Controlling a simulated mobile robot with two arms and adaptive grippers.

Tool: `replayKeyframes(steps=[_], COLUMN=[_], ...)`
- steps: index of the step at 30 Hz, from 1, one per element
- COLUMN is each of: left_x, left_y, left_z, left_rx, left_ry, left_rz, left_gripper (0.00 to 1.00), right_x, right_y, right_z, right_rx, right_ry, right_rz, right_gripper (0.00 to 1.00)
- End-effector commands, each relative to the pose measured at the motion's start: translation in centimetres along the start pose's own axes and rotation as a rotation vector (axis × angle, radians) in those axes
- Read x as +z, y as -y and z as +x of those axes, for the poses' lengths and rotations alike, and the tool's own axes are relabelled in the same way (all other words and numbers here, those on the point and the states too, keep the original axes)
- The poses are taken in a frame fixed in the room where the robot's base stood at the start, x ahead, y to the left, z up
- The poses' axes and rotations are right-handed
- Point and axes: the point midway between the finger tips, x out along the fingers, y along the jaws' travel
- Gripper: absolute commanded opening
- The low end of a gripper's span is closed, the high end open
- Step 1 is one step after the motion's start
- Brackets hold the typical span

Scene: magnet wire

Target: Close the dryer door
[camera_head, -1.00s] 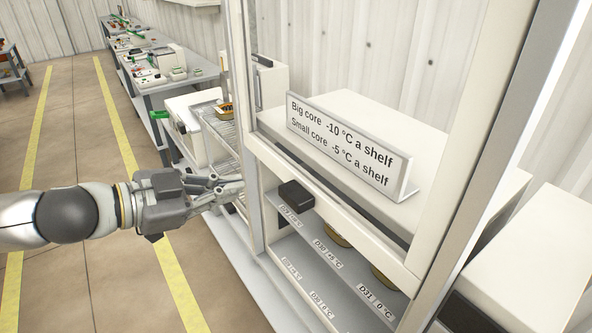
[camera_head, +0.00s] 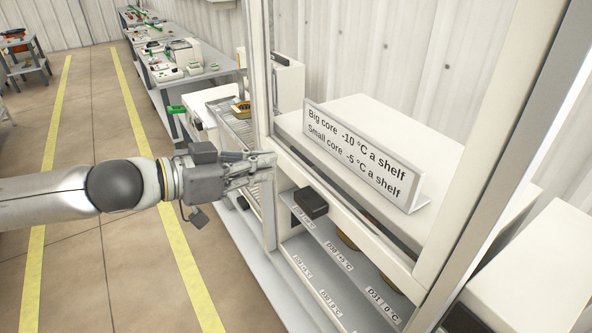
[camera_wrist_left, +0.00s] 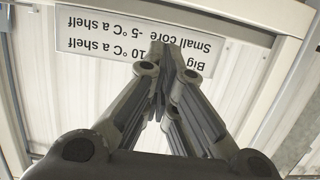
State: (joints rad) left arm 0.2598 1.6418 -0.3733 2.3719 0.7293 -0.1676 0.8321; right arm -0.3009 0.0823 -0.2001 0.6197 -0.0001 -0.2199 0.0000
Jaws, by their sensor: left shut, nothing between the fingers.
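The dryer appears to be the white-framed cabinet with labelled grey shelves (camera_head: 335,255) at the centre right. Its pale frame (camera_head: 345,222) surrounds a see-through opening, but I cannot tell which part is the door. A black block (camera_head: 310,203), possibly a handle, sits below the lower rail. My left gripper (camera_head: 273,160) is shut and empty, its tips overlapping the left post in the head view; contact is unclear. In the left wrist view its closed fingers (camera_wrist_left: 166,55) point toward the upside-down sign (camera_wrist_left: 130,45). My right gripper is out of view.
The temperature sign (camera_head: 360,150) stands on a white surface seen through the frame. A rack and benches (camera_head: 180,75) line the wall behind the gripper.

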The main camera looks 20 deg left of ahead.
Motion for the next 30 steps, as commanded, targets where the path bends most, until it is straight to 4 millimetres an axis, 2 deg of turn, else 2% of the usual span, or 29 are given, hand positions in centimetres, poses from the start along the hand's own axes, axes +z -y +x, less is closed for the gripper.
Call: replayKeyframes(steps=[1,13,28,30], left_x=[-0.6,-0.5,-0.3,1.1], left_y=[0.1,-0.4,-0.3,-0.3], left_z=[0.1,2.2,7.3,7.5], left_rx=[-0.001,0.009,0.008,0.007], left_ry=[-0.007,0.000,0.000,0.007], left_rz=[-0.005,-0.002,0.000,-0.001], left_gripper=[0.00,0.00,0.00,0.00], right_x=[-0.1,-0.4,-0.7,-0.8], right_y=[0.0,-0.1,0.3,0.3], right_z=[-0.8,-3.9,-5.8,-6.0], right_rx=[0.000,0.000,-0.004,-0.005], right_ry=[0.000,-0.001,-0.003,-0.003], right_rz=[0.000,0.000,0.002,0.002], right_gripper=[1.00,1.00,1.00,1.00])
